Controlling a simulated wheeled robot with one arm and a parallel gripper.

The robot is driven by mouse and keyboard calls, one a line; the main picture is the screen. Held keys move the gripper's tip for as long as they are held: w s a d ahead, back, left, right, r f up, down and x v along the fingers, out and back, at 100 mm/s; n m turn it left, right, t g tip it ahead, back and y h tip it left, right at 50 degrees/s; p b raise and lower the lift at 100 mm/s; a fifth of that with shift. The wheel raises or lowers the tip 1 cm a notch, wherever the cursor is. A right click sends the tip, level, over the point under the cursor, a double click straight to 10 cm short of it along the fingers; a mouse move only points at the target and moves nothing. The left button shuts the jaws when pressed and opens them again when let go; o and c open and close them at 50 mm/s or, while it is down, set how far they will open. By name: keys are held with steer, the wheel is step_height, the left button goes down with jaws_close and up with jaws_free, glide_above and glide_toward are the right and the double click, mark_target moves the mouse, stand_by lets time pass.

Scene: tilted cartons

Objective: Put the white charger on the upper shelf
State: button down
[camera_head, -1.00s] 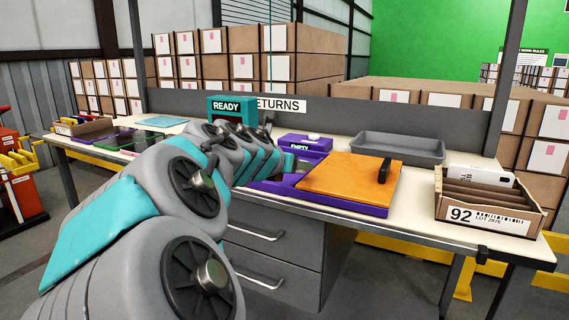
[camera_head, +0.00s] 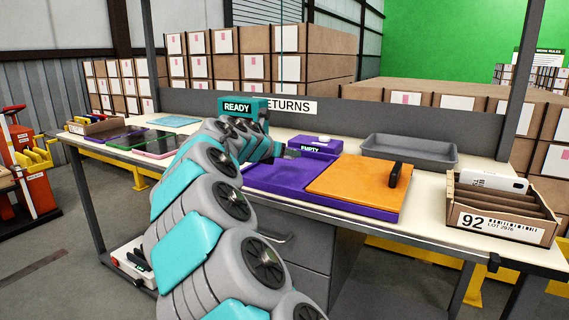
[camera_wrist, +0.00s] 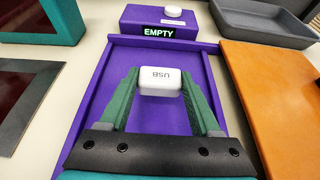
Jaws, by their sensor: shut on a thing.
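The white charger (camera_wrist: 160,82), marked "USB", shows upside down in the wrist view. My gripper (camera_wrist: 160,88) is shut on it, with a green finger on each side. It is above the purple tray (camera_wrist: 120,65), and I cannot tell the exact gap. In the head view my gripper (camera_head: 284,153) is over the back of the purple tray (camera_head: 262,178), and the charger cannot be made out there. I cannot make out an upper shelf in either view.
A purple box reading "EMPTY" (camera_head: 315,146) stands behind the tray. An orange lid with a black handle (camera_head: 350,187) lies to its right. A grey bin (camera_head: 410,153), a carton marked 92 (camera_head: 500,228) and a teal "READY" box (camera_head: 240,106) stand on the bench.

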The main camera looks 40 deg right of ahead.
mark_target(285, 171)
steer(key=shift+w+d, duration=0.15)
steer(key=shift+w, duration=0.25)
step_height(285, 171, down, 2)
steer(key=shift+s+f, duration=0.15)
steer(key=shift+f, duration=0.65)
steer(key=shift+c, duration=0.5)
jaws_free()
steer(key=shift+f, duration=0.15)
